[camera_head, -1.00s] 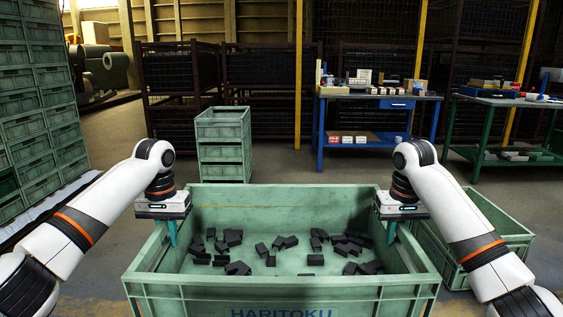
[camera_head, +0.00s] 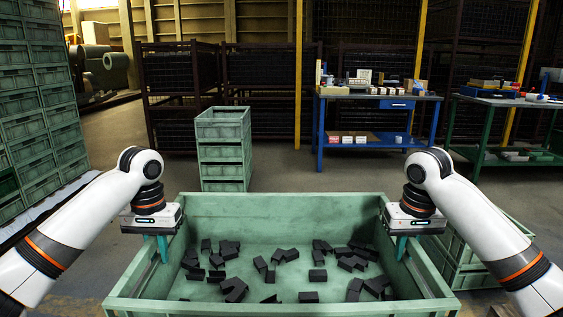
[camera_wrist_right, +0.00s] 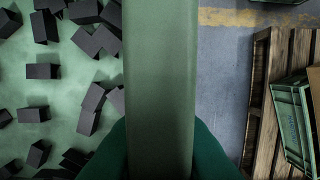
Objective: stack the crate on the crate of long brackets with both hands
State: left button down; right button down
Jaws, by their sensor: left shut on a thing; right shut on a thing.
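A large green crate (camera_head: 285,205) is in front of me with several small black parts (camera_head: 234,289) loose on its floor. My left gripper (camera_head: 163,248) is shut on its left wall. My right gripper (camera_head: 401,248) is shut on its right wall. In the right wrist view, the wall (camera_wrist_right: 160,80) runs between the fingers of that gripper (camera_wrist_right: 160,150). Another green crate (camera_head: 462,262) stands low at the right, partly hidden by my right arm and the held crate. I cannot see long brackets or tell which crate holds them.
A column of green crates (camera_head: 223,150) stands behind the held crate. Tall crate stacks (camera_head: 40,120) line the left. A blue table (camera_head: 375,97) and a green table (camera_head: 500,100) stand at the back. A wooden pallet (camera_wrist_right: 262,95) with a green crate (camera_wrist_right: 293,115) shows beside the held crate.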

aim_at(158, 292)
pick_arm(q)
jog(key=shift+s+r, duration=0.1)
pick_arm(e)
jog(key=shift+r, duration=0.1)
